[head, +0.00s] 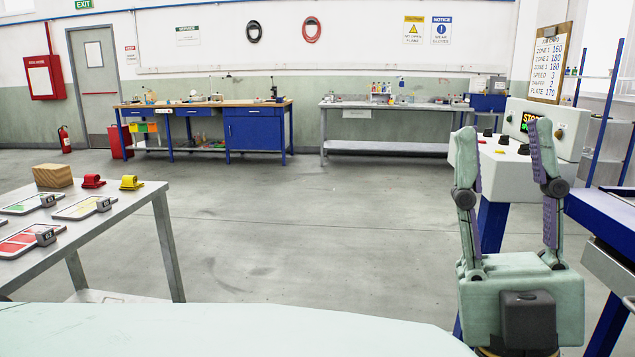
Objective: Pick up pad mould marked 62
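Small grey blocks, which look like the pad moulds, sit on the metal table at the left. One block (48,200) is at the back left, one (103,204) is further right, and one (45,237) is nearer. Each lies by a flat card or tray and has a small mark on its face. The marks are too small to read surely, so I cannot tell which is 62. My gripper (504,140) is raised at the right, far from the table. Its two fingers point up, wide apart, with nothing between them.
The metal table (135,203) also holds a wooden block (53,175), a red clip (93,181) and a yellow clip (131,183). A control box (505,165) stands behind my gripper, with blue framing to its right. The floor between table and gripper is clear.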

